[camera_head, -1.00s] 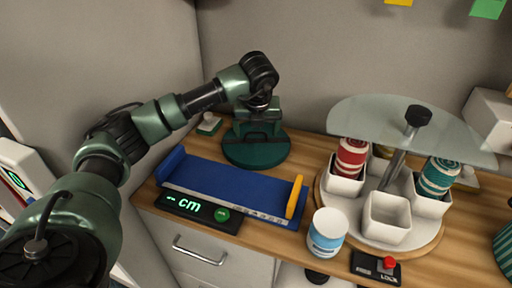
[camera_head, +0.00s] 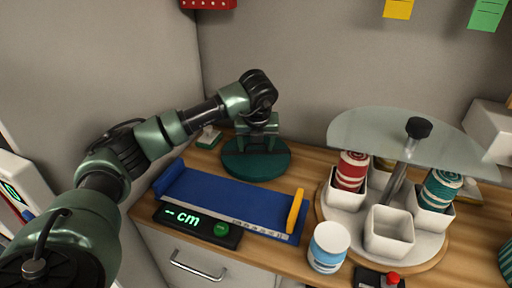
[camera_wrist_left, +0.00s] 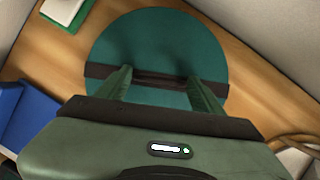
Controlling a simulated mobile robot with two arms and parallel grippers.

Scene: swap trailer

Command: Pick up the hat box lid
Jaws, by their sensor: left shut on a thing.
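The hat box lid (camera_head: 262,170) is a round, dark teal disc at the back of the wooden counter, left of the middle. In the left wrist view the lid (camera_wrist_left: 160,35) has a dark band across it. My left gripper (camera_head: 257,143) comes down on the lid from above and is shut on it. My right gripper is not in view.
A blue measuring tray (camera_head: 225,198) with a yellow stop and a "cm" display (camera_head: 190,221) lies in front of the lid. A round carousel (camera_head: 427,245) with white cups and a glass top stands to the right. A white-and-blue jar (camera_head: 327,247) stands between them.

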